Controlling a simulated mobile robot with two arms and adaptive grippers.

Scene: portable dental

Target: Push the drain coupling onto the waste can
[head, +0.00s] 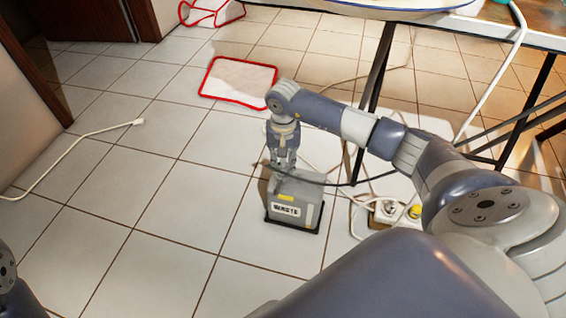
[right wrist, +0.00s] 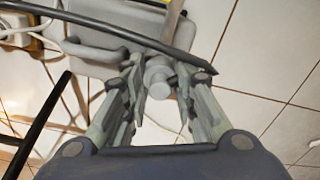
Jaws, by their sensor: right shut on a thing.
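The grey waste can (head: 296,190), with a white WASTE label and a yellow sticker, stands upright on the floor tiles in the head view. My right gripper (head: 283,164) points down at its top. In the right wrist view, the gripper's fingers (right wrist: 162,82) are shut on a short light-grey cylindrical piece, which looks like the drain coupling (right wrist: 158,75). The can's grey body (right wrist: 90,62) lies just beyond it. Whether the coupling touches or sits on the can's port is hidden by the fingers. My left gripper is out of view.
A power strip (head: 390,211) and white cables lie right of the can. A red-edged mat (head: 238,80) lies behind.

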